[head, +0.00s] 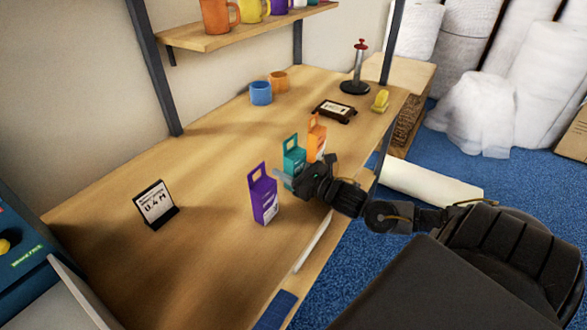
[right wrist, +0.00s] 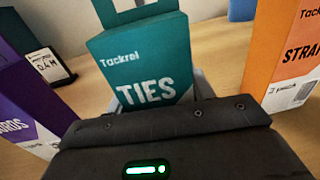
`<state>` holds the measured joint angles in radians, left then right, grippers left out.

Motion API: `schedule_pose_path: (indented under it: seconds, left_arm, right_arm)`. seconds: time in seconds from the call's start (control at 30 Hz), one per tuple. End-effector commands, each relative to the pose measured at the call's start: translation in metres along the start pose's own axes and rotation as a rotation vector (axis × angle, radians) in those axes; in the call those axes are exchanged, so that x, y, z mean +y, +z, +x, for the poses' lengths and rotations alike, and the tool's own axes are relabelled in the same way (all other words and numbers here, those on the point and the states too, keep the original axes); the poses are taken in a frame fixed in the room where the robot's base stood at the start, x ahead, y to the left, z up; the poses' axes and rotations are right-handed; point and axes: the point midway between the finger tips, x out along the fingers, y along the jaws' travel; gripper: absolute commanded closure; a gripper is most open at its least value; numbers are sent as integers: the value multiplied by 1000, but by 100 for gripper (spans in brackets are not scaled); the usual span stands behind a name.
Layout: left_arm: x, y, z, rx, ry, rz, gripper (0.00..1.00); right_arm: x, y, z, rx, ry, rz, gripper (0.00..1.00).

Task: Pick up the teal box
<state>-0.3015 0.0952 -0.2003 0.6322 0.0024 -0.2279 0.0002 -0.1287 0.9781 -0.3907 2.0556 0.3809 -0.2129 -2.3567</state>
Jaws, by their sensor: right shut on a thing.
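The teal box (head: 292,157) stands upright on the wooden table, between a purple box and an orange box. In the right wrist view the teal box (right wrist: 140,65) fills the middle, its "Tackrel TIES" face towards the camera. My right gripper (head: 288,180) is at the lower part of the teal box and is shut on it. In the right wrist view the gripper body hides the box's bottom, so I cannot tell whether it touches the table. My left gripper is not in view.
The purple box (head: 264,197) stands close on the left and the orange box (head: 316,137) close on the right. A small sign (head: 155,206) stands further left. Blue and orange cups (head: 261,93) are behind. The table (head: 205,160) is clear at middle left.

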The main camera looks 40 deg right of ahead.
Motion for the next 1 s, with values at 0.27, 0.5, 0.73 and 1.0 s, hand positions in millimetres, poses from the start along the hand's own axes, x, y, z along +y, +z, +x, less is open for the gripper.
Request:
schedule_pose_path:
  seconds: [0.27,0.5,0.73,1.0]
  left_arm:
    - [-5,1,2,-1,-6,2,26]
    - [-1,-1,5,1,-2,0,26]
    - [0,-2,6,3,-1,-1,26]
    - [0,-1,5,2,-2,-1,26]
  right_arm:
    - [0,25,0,-4,2,-4,72]
    - [0,72,0,-2,2,-4,72]
    - [0,98,0,-1,1,-1,72]
    - [0,101,0,-1,0,0,72]
